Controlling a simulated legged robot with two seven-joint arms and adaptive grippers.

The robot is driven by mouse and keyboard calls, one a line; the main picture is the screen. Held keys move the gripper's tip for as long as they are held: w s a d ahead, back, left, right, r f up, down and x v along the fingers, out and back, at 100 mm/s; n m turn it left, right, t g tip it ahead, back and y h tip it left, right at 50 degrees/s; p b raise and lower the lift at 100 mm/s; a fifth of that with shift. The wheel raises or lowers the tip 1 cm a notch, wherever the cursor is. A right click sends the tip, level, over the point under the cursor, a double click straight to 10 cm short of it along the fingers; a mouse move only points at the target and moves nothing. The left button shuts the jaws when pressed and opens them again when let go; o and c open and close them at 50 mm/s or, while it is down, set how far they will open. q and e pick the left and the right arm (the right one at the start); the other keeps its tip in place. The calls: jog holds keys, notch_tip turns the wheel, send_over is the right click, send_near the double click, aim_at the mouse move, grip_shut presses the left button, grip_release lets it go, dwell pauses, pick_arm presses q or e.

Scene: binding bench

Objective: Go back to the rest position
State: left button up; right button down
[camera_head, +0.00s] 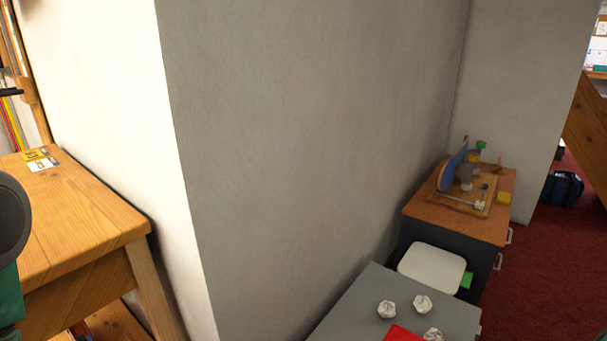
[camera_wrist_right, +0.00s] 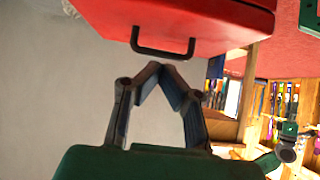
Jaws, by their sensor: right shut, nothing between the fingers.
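My right gripper (camera_wrist_right: 158,70) shows in the right wrist view, its two fingertips brought together with nothing between them. A red case or box (camera_wrist_right: 225,25) with a black handle (camera_wrist_right: 165,48) is just beyond the fingertips. The handle looks close to the tips, but I see no grip on it and cannot tell the exact gap. Neither gripper shows in the head view. A dark round part with green below it, at the left edge there, looks like part of my arm.
In the head view a wooden table (camera_head: 85,225) stands left of a grey wall (camera_head: 300,130). At lower right a grey top (camera_head: 345,310) bears crumpled papers (camera_head: 387,309) and a red object (camera_head: 402,334). Behind are a white seat-like pad (camera_head: 431,268) and a cabinet (camera_head: 420,212).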

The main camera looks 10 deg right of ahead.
jog(key=a+m, duration=0.1)
jog(key=a, duration=0.1)
jog(key=a+r+g+p, duration=0.1)
jog(key=a, duration=0.2)
jog(key=a+m+g+p, duration=0.1)
jog(key=a, duration=0.2)
jog(key=shift+s+a+r+m+h, duration=0.2)
jog(key=shift+s+r+m+h, duration=0.1)
jog(key=shift+r+h, duration=0.1)
jog(key=s+a+r+m+g+h+p, duration=0.1)
jog(key=s+a+m+g+h+p, duration=0.1)
jog(key=s, duration=0.5)
jog(key=s+a+r+m+g+h+p, duration=0.1)
jog(key=s+a+r+m+g+h, duration=0.1)
jog(key=s, duration=0.5)
jog(key=shift+s+r+m+g+h+p, duration=0.35)
jog(key=shift+g+h, duration=0.35)
jog(key=shift+h, duration=0.5)
